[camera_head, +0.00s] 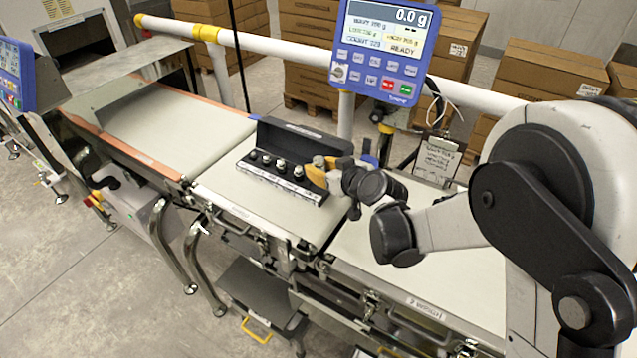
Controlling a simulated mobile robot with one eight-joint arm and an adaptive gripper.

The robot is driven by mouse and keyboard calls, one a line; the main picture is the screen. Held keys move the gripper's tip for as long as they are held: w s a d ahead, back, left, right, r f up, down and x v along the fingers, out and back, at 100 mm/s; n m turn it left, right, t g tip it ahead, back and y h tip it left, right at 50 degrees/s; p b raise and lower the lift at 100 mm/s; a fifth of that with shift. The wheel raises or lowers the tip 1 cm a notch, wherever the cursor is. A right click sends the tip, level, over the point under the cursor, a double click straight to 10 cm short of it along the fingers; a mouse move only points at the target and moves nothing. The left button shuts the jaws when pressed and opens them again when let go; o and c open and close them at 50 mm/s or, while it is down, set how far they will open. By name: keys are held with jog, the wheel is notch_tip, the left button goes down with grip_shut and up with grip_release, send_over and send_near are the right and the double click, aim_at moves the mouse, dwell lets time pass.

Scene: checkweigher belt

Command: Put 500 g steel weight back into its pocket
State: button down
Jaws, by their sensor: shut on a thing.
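The black weight case (283,134) stands open on the middle belt section, lid raised at the back. Several small steel weights (267,160) sit in a row in its pockets. My gripper (318,172), with orange-yellow fingers, is at the right end of this row, over or at the case. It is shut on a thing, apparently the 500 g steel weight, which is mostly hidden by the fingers. I cannot tell whether the weight is above its pocket or inside it. The right end of the case is partly hidden behind my gripper.
A blue display (384,45) reading 0.0 g stands on a post behind the case. A white rail (270,45) runs behind the belt. The left belt (165,120) and right belt (445,245) are clear. Cardboard boxes (555,70) stand behind.

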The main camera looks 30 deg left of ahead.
jog(key=shift+w+a+f, duration=0.15)
jog(key=shift+a, duration=0.05)
jog(key=shift+f+b, duration=0.95)
jog(key=shift+f, duration=1)
jog(key=shift+f, duration=0.15)
jog(key=c, duration=1.1)
grip_release()
